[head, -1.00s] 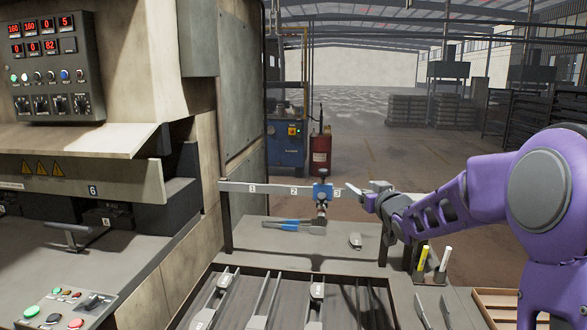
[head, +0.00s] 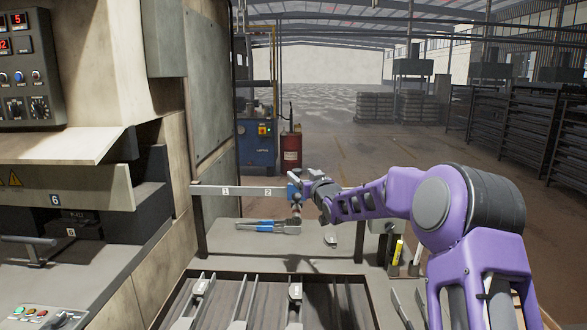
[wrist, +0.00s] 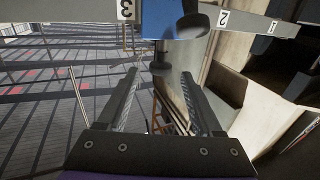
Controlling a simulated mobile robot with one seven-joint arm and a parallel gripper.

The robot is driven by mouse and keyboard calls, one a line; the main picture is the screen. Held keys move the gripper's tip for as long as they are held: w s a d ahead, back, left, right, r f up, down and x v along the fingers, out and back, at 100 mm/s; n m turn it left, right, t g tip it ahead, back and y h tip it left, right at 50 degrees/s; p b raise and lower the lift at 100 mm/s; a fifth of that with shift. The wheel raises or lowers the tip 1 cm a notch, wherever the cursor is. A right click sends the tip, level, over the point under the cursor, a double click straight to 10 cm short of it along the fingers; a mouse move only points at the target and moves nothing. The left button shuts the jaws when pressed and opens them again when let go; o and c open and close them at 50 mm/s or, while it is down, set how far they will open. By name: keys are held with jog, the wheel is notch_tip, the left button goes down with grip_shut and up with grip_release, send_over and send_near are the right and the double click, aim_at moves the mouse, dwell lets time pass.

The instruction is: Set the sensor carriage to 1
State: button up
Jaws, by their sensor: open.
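The sensor carriage (head: 293,192) is a blue block on a pale horizontal rail (head: 240,190), with a dark sensor hanging below it. In the head view, labels 1 (head: 225,191) and 2 (head: 268,192) lie to its left. The wrist view shows the blue carriage (wrist: 163,18) between label 3 (wrist: 125,9) and label 2 (wrist: 224,19). My gripper (head: 308,183) is at the carriage's right side in the head view and hides label 3. In the wrist view my gripper (wrist: 160,73) is open, its fingers pointing toward the carriage. I cannot tell whether they touch it.
Below the rail, blue-handled pliers (head: 265,226) lie on a grey shelf. A slotted rack (head: 245,300) stands in front, and marker pens (head: 397,252) stand at the right. The press (head: 65,190) fills the left side.

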jog(key=p+x, duration=0.1)
jog(key=x, duration=0.6)
jog(key=shift+w, duration=0.25)
jog(key=shift+a, duration=0.15)
jog(key=shift+c, duration=0.2)
grip_shut()
dwell(1.0)
